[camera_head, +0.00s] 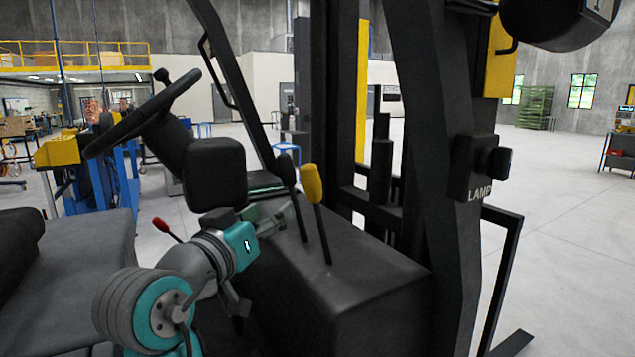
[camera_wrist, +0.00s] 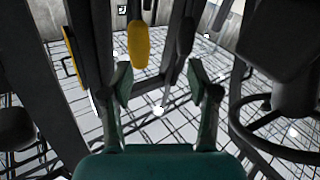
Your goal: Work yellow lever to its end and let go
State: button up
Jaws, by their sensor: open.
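The yellow lever (camera_head: 312,184) has a yellow knob on a thin dark shaft and rises from the black console of a forklift, leaning slightly left. In the wrist view its knob (camera_wrist: 139,45) is ahead of my gripper (camera_wrist: 158,80), nearer the left finger and inside the line of the two fingers. My gripper (camera_head: 282,216) is open and empty, left of the lever in the head view. I see no contact with the lever. In the wrist view both fingers are spread wide apart.
A black-knobbed lever (camera_head: 287,171) stands close left of the yellow one; it also shows in the wrist view (camera_wrist: 186,36). A red-knobbed lever (camera_head: 161,225), the steering wheel (camera_head: 145,113), the seat (camera_head: 75,265) and the dark mast post (camera_head: 432,150) surround the arm.

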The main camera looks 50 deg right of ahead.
aim_at(306, 184)
jog(key=shift+m+g, duration=0.7)
jog(key=shift+m, duration=0.2)
jog(key=d+r, duration=0.1)
jog(key=d, duration=0.2)
jog(key=d+r, duration=0.1)
jog(key=d, duration=0.3)
jog(key=w+d+r, duration=0.1)
jog(key=d, duration=0.3)
grip_shut()
